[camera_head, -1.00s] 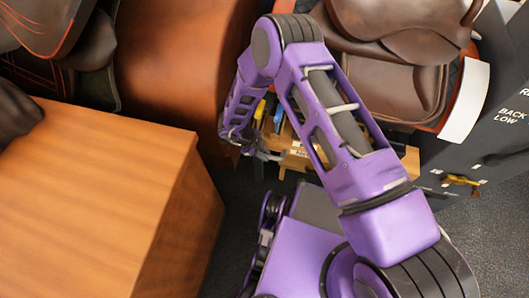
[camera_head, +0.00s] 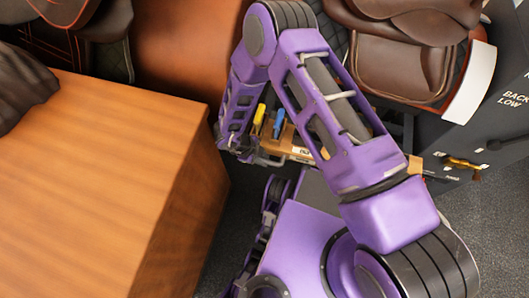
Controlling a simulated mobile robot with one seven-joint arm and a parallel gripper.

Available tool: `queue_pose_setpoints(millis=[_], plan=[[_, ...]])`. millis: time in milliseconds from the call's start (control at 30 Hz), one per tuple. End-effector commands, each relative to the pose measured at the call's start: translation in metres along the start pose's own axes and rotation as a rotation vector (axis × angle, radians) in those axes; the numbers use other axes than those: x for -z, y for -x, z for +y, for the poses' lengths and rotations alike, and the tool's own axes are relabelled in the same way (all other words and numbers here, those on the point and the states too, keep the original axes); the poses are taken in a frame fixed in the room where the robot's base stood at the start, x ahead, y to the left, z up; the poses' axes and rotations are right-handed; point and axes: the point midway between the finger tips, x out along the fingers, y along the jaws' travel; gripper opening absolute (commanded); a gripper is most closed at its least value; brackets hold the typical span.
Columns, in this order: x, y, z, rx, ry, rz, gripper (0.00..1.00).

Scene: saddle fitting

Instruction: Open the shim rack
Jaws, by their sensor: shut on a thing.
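The shim rack is a wooden drawer-like piece (camera_head: 285,147) with a small white label on its front, low at the middle of the view. A yellow-handled tool (camera_head: 259,117) and a blue-handled tool (camera_head: 279,123) stand in or just behind it. My purple arm covers much of its right part. My gripper (camera_head: 262,158) is at the left of the rack's front, shut on what looks like its front edge or handle. The exact grip is small and partly hidden.
A wooden bench (camera_head: 100,170) fills the left, its corner close to my gripper. Brown saddles hang behind, one at the upper right (camera_head: 405,65). A dark panel marked "BACK LOW" (camera_head: 505,115) with a brass lever (camera_head: 462,163) stands at right. Dark floor shows below.

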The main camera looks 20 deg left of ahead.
Motion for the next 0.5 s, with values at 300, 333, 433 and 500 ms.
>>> queue_pose_setpoints(millis=[300,333,433,500], plan=[[-0.0002,0.0018,0.0058,0.001,0.001,-0.002,0.0],[-0.0003,0.0018,0.0058,0.001,0.001,-0.002,0.0],[-0.0003,0.0018,0.0057,0.001,0.001,-0.002,0.0],[-0.0003,0.0018,0.0055,0.001,0.001,-0.002,0.0]])
